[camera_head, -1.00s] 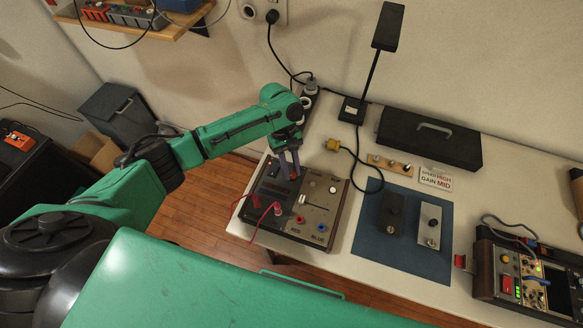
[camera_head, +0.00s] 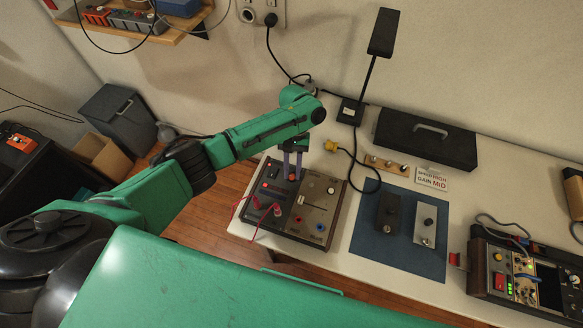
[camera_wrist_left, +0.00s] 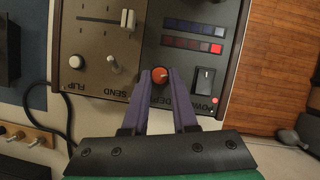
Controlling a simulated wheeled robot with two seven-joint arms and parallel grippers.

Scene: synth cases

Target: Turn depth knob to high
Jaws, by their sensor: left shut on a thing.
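The depth knob is a small red knob (camera_wrist_left: 160,75) with a white pointer mark, on the dark half of a wood-sided unit (camera_head: 318,213). In the left wrist view the lettering beside it reads "DEPTH" in part, the rest hidden by a finger. My left gripper (camera_wrist_left: 160,78) has its two purple fingers on either side of the red knob, shut on it. In the head view the left gripper (camera_head: 292,176) points down onto the unit, and the knob is mostly hidden between the fingers. My right gripper is in neither view.
A power switch (camera_wrist_left: 205,80), a white knob (camera_wrist_left: 76,62) and a slider (camera_wrist_left: 129,19) sit near the fingers. Red leads (camera_head: 237,208) hang at the unit's left. A blue mat (camera_head: 385,246) with two small boxes lies right. A sign (camera_head: 432,179) reads "GAIN MID".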

